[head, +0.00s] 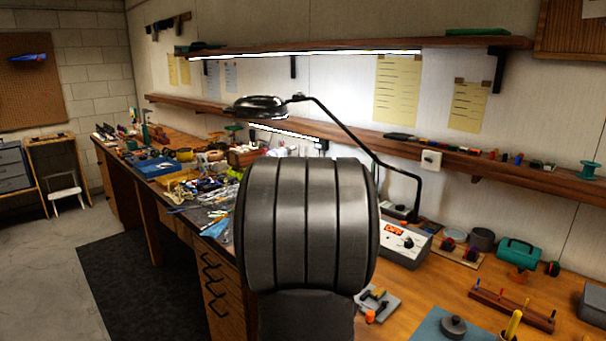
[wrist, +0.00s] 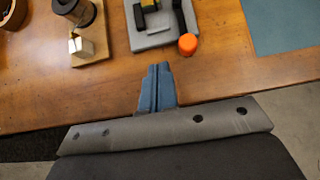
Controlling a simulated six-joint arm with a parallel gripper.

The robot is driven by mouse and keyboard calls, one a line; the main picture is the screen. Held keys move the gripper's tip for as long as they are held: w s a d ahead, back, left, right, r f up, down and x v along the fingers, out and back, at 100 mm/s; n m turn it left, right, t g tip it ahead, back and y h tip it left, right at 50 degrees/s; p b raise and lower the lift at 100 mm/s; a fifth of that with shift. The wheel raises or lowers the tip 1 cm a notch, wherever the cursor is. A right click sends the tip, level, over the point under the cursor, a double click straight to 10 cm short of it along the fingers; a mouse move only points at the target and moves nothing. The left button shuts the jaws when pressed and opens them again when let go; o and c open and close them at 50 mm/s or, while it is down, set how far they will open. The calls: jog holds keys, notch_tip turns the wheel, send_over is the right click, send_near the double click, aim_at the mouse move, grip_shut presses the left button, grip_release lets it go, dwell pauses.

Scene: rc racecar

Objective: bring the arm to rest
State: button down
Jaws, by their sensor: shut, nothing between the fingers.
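My gripper (wrist: 158,86) shows in the wrist view as two blue-grey fingers pressed together with nothing between them. Its fingertips appear over the front edge of the wooden workbench (wrist: 110,94). In the head view a large dark ribbed part of my own arm fills the middle, and the gripper is hidden there.
In the wrist view an orange cap (wrist: 188,44) and a grey plate (wrist: 150,38) with a yellow and black item lie beyond the fingertips. A wooden block with a jar (wrist: 74,10) is at left, a teal mat (wrist: 285,22) at right. A lamp (head: 262,107) overhangs the bench.

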jog(key=r+m, duration=0.1)
jog(key=m, duration=0.1)
jog(key=s+r+m, duration=0.1)
jog(key=r+m, duration=0.1)
jog(key=s+r+m+g, duration=0.1)
jog(key=m, duration=0.1)
jog(key=shift+d+r+m, duration=0.15)
jog(key=shift+r+m, duration=0.15)
dwell(0.3)
jog(key=c, duration=1)
grip_release()
jog(key=shift+c, duration=0.2)
